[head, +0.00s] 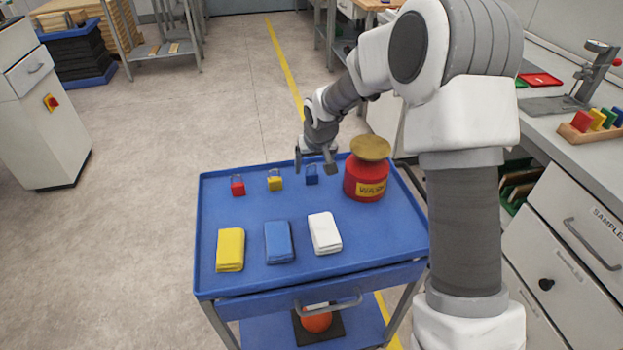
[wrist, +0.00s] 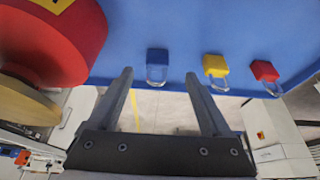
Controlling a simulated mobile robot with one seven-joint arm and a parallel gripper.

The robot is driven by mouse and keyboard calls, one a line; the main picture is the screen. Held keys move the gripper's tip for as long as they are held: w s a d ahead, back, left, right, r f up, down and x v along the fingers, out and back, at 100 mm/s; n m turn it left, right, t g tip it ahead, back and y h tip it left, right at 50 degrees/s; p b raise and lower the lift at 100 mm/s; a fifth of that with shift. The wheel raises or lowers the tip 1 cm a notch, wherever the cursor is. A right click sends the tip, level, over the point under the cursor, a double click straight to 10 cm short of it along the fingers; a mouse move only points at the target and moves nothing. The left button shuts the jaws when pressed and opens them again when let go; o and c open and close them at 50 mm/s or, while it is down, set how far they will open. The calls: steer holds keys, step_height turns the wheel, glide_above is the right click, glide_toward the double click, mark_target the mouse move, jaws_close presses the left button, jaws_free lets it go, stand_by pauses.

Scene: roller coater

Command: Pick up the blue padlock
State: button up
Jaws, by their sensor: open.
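The blue padlock (head: 312,175) stands on the blue cart top near its far edge, right of the yellow padlock (head: 275,181) and the red padlock (head: 237,186). My gripper (head: 316,165) is open and empty, and in the head view it overlaps the area by the blue padlock. In the wrist view the blue padlock (wrist: 157,62) shows its body and shackle, between and beyond the tips of my open fingers (wrist: 162,78). The yellow padlock (wrist: 215,68) and red padlock (wrist: 265,72) are to its right there. No padlock is between the jaws' inner faces.
A red can with a brass lid (head: 366,175) stands close right of the blue padlock. Yellow (head: 230,250), blue (head: 279,242) and white (head: 325,233) folded cloths lie nearer on the blue cart (head: 215,203). A drawer counter (head: 575,215) is at the right.

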steer(key=shift+w+b+x, duration=0.2)
steer(key=shift+x, duration=1.65)
steer(key=shift+w+b+x, duration=0.15)
steer(key=shift+w+x, duration=0.05)
steer(key=shift+x, duration=1.7)
steer(key=shift+d+r, duration=0.15)
steer(key=shift+r, duration=0.05)
jaws_close()
step_height(320, 180, up, 10)
steer(key=shift+r+p, duration=0.15)
steer(key=shift+p, duration=0.65)
step_height(320, 180, up, 8)
steer(key=p, duration=0.5)
glide_above(312, 173)
